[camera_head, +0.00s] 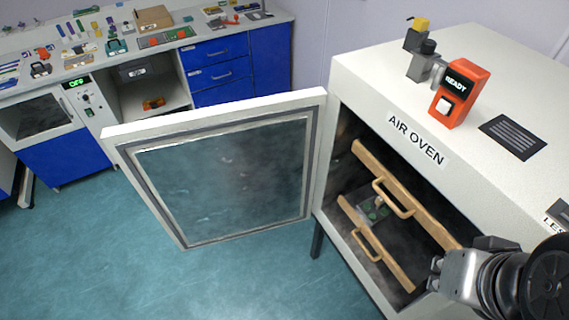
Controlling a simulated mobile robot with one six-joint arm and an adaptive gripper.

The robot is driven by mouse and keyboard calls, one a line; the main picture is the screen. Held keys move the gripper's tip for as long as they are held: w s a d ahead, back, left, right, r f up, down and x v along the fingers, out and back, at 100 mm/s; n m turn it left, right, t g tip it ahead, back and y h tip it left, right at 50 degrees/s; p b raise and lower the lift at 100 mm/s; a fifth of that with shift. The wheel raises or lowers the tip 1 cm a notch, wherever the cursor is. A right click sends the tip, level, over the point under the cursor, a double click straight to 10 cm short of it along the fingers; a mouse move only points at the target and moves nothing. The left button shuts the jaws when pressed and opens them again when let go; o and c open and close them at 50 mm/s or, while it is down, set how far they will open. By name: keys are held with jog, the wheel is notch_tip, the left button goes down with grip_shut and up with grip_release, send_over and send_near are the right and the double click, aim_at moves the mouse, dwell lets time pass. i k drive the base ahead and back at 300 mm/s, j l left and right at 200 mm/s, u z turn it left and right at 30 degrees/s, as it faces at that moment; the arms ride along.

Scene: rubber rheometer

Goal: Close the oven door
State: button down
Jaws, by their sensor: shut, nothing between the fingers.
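The air oven (440,150) is a white cabinet on the right, with its name printed on the front edge above the opening. Its door (225,175), a white frame around a glass pane, stands wide open, swung out to the left on the hinge side. Inside the oven are two shelves with wooden fronts and handles, an upper one (400,198) and a lower one (372,243). A small item with green parts (376,208) lies on the lower shelf. My gripper (440,274) is at the lower right corner of the opening, shut and apart from the door. Its tips are partly hard to make out.
An orange unit reading READY (459,93) stands on the oven top, near a dark vent plate (515,136) and a yellow-topped fitting (417,34). A bench with blue drawers (217,73) and many small items is behind. The teal floor (110,260) is clear.

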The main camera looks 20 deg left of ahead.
aim_at(220, 173)
jog(key=j+z, duration=0.25)
jog(key=j, duration=0.2)
jog(key=j+z, duration=0.25)
jog(key=j, duration=0.2)
jog(key=k+j+z, duration=0.1)
jog(key=j+z, duration=0.15)
jog(key=j, duration=0.15)
jog(key=k+j+z, duration=0.25)
jog(key=j, duration=0.15)
jog(key=j+z, duration=0.25)
jog(key=j, duration=0.2)
jog(key=k+j+z, duration=0.55)
jog(key=k+j, duration=0.3)
jog(key=j, duration=0.2)
jog(key=k+j, duration=0.35)
jog(key=j, duration=0.15)
jog(key=k+j, duration=0.3)
jog(key=j, duration=0.2)
jog(key=i+j+z, duration=0.1)
jog(key=j, duration=0.2)
